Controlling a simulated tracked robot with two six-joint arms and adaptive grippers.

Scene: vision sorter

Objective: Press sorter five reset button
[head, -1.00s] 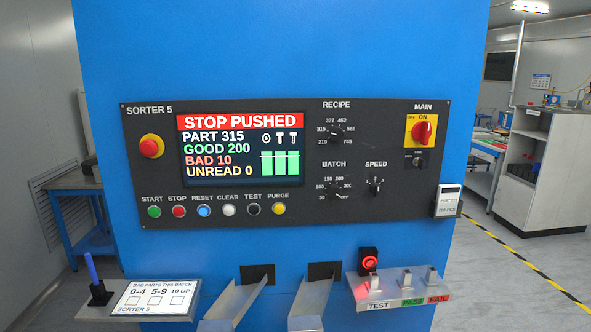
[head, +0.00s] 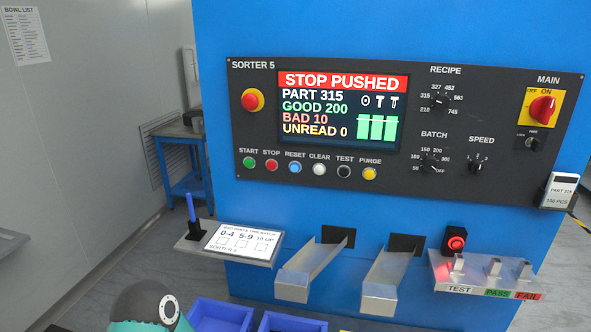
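The blue reset button (head: 294,168) sits in the row under the screen on the black Sorter 5 panel (head: 420,205), between the red stop button (head: 271,165) and the white clear button (head: 319,169). The screen (head: 341,112) reads STOP PUSHED, part 315, good 200, bad 10, unread 0. A red mushroom stop button (head: 253,100) on a yellow ring is left of the screen. A dark and teal rounded part of my own arm shows at the bottom left. Neither gripper is in view.
A shelf with a tally card (head: 243,241) and blue pen (head: 191,207) juts out below the panel. Two metal chutes (head: 308,280) and a test shelf (head: 485,276) also stick out. Blue bins (head: 219,315) stand below. A blue side table (head: 180,170) is at the left.

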